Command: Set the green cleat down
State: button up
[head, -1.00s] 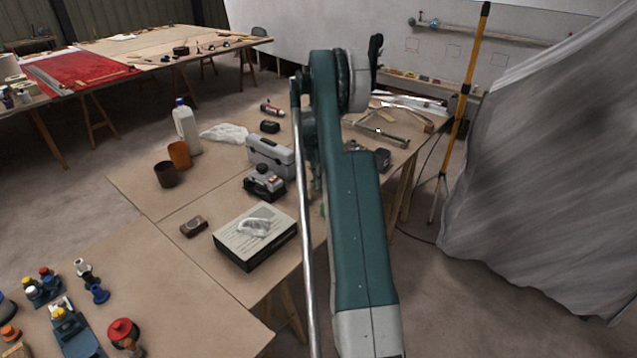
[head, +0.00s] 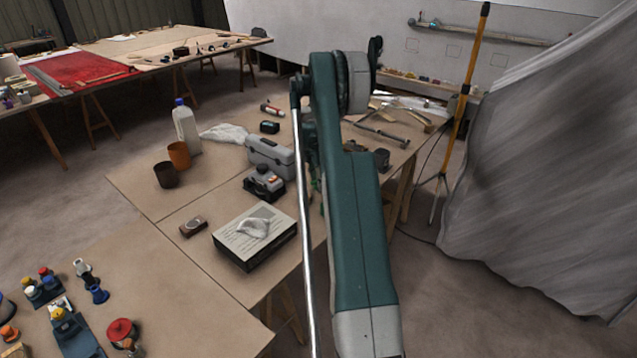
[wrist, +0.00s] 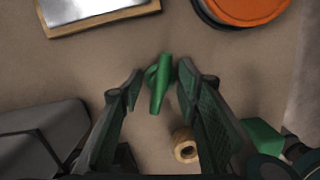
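The green cleat (wrist: 159,83) shows in the wrist view, lying between the tips of my gripper (wrist: 160,80). The gripper's two dark fingers are spread, with bare brown surface showing on both sides of the cleat. The cleat appears to rest on that surface, though any small height above it is hard to judge. In the head view my arm covers the gripper, and I cannot make out the cleat for certain there.
Near the fingers in the wrist view are a tan wooden ring (wrist: 184,146), a green block (wrist: 262,138), a grey box (wrist: 38,137), an orange round item (wrist: 245,8) and a wood-edged plate (wrist: 95,12). The head view shows a grey toolbox (head: 270,155) and a white-topped box (head: 254,240).

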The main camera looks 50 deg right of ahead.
jog(key=shift+r, duration=0.1)
notch_tip(320, 180, up, 12)
jog(key=a+p, duration=0.1)
jog(key=shift+w+a+p, duration=0.2)
jog(key=shift+p, duration=0.15)
dwell(0.9)
